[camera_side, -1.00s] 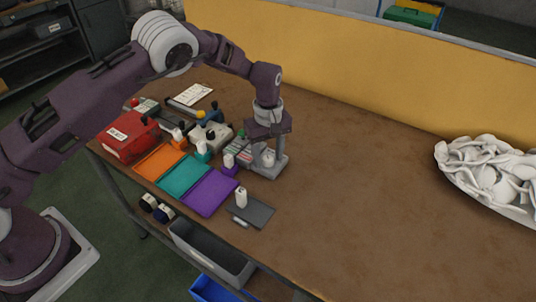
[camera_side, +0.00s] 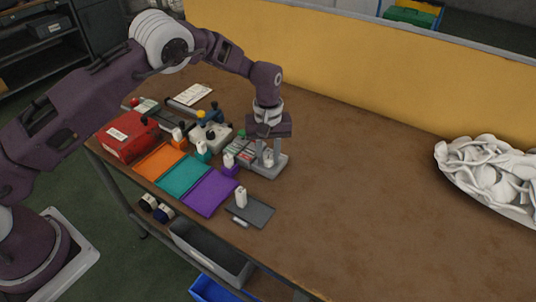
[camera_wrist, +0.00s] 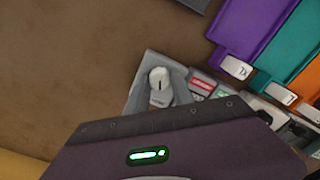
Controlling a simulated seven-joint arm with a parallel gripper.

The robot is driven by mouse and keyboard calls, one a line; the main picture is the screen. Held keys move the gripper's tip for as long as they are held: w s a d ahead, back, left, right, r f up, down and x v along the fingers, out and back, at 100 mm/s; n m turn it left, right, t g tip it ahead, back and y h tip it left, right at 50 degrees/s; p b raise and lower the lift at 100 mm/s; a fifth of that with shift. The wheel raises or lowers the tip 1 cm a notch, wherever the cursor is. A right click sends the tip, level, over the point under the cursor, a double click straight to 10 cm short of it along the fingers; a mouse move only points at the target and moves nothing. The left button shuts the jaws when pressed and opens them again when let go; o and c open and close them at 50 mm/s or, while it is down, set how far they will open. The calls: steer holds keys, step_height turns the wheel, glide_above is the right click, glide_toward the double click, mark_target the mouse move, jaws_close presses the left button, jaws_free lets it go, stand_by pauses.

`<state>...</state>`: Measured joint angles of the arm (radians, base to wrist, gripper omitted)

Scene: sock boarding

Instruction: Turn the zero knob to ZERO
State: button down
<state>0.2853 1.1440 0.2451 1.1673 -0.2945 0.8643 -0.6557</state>
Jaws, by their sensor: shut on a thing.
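The white zero knob (camera_side: 268,160) stands on a grey device (camera_side: 280,163) with red and green labels beside it. In the wrist view the zero knob (camera_wrist: 159,81) is round, with a dark pointer line near its top edge. My gripper (camera_side: 269,158) points straight down over the device, its fingers on either side of the knob; it also shows in the wrist view (camera_wrist: 158,87). It is shut on the knob. The knob's printed markings are too small or hidden to read.
Orange, teal and purple mats (camera_side: 209,192) lie left of the device, white-topped blocks behind them. A dark plate (camera_side: 255,213) with a white upright piece is in front. A red box (camera_side: 130,136) stands at left, a bowl of white socks (camera_side: 489,178) at far right. Table between is clear.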

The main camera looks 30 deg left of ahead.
mark_target(269, 158)
steer(key=m, duration=1.3)
steer(key=shift+m, duration=0.4)
stand_by(0.4)
steer(key=c, duration=1.1)
jaws_free()
step_height(269, 158, up, 7)
steer(key=shift+r, duration=0.1)
